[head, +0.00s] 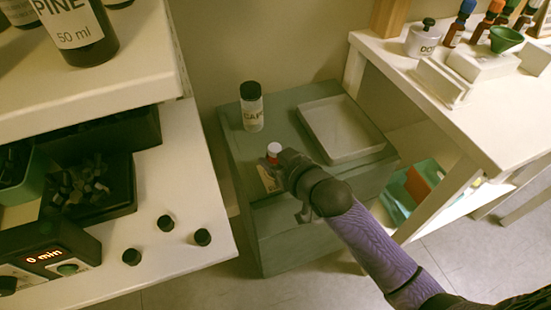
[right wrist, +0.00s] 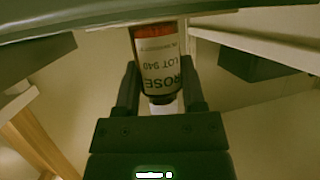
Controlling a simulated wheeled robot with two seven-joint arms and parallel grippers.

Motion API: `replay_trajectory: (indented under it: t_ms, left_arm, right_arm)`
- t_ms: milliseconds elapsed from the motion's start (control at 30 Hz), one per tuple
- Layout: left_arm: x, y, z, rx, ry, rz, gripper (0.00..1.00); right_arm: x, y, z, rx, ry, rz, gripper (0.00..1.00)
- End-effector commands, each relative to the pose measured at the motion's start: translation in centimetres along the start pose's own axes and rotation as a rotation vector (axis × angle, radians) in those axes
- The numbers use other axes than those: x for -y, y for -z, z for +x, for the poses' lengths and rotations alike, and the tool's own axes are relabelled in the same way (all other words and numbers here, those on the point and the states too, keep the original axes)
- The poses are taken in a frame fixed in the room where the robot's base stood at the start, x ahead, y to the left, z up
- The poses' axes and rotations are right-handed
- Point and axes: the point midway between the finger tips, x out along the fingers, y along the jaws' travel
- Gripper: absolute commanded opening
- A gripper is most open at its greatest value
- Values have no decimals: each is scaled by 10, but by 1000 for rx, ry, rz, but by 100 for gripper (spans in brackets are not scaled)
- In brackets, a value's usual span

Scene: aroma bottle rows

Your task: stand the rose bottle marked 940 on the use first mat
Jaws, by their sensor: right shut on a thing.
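The rose bottle has a white cap (head: 274,149), a red body and a pale label. In the right wrist view the bottle (right wrist: 158,68) shows "ROSE" and "LOT 940", upside down in the picture. My right gripper (head: 283,165) is shut on it, with one finger on each side, at the front of the grey-green cabinet top. A tan patch with dark marks (head: 269,179) lies just below the bottle in the head view. I cannot read it or tell whether it is the use first mat. The gripper hides part of this area. My left gripper is not in view.
A black-capped bottle (head: 251,107) and an empty white tray (head: 341,129) stand on the cabinet (head: 216,151). At left is a white shelf unit with loose black caps (head: 166,223) and a timer box (head: 45,258). At right is a table (head: 500,115) with several small bottles.

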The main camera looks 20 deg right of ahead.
Motion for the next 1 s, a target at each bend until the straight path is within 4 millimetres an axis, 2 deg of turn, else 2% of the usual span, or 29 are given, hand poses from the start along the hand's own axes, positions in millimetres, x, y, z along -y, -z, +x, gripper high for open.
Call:
replay_trajectory:
  t_ms: [67,100,233,567,667,833,1000]
  left_arm:
    - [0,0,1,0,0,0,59]
    - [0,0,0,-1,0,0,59]
    - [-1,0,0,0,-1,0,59]
    - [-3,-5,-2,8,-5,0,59]
    - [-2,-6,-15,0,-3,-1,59]
    - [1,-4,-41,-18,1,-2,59]
    - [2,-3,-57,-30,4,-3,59]
  right_arm:
    - [0,-3,1,1,0,0,0]
    - [0,-2,1,1,0,0,60]
    - [0,-2,1,0,0,0,87]
    - [0,3,-2,-1,0,0,87]
    - [0,6,-21,0,-1,-1,87]
    - [0,9,-68,0,-1,-2,87]
    - [0,5,-107,1,-1,-1,87]
